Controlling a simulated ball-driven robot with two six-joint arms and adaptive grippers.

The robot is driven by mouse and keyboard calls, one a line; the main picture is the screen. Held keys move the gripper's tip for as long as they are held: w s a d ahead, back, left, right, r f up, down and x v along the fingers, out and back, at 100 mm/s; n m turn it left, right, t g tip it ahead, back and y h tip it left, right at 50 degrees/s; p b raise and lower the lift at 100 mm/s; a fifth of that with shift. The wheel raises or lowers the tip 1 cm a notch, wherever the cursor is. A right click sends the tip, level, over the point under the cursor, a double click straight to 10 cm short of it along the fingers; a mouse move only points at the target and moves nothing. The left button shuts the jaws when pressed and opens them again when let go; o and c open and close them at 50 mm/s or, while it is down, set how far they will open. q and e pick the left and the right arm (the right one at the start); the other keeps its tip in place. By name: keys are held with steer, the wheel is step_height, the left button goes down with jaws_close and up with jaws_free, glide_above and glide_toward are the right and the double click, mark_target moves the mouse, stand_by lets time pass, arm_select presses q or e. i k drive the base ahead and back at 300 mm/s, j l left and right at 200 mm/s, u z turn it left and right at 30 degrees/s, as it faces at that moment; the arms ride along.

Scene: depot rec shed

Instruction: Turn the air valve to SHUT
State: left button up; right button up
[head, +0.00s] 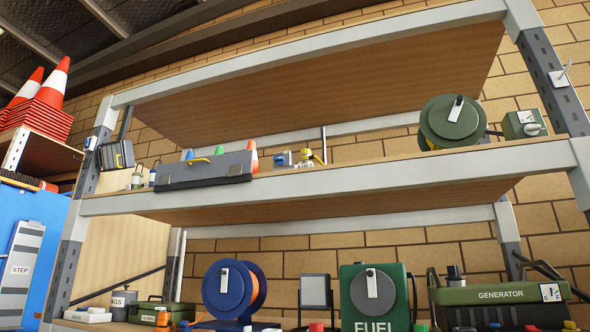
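No part in view can be surely read as the air valve. On the middle shelf, a small fitting with a yellow top (306,156) stands beside a blue-grey part (283,158); the lettering on its white label is too small to read. A green box (523,124) at the right of that shelf has a white label and a pale lever. A white plate with a small lever (560,77) sits on the right upright. No SHUT marking is readable. Neither of my grippers is in view.
A metal rack (330,180) fills the view. A grey toolbox (205,170) and green reel (450,122) stand on its middle shelf. Below are a blue reel (229,290), green FUEL unit (375,298) and generator (500,296). Traffic cones (50,85) are at left.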

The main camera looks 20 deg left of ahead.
mark_target(280, 160)
steer(key=i+j, duration=0.15)
steer(key=j, duration=0.25)
steer(key=i+j+u, duration=0.1)
steer(key=j, duration=0.3)
steer(key=i+j, duration=0.25)
steer(key=i+j+u, duration=0.1)
steer(key=j, duration=0.4)
steer(key=i, duration=0.05)
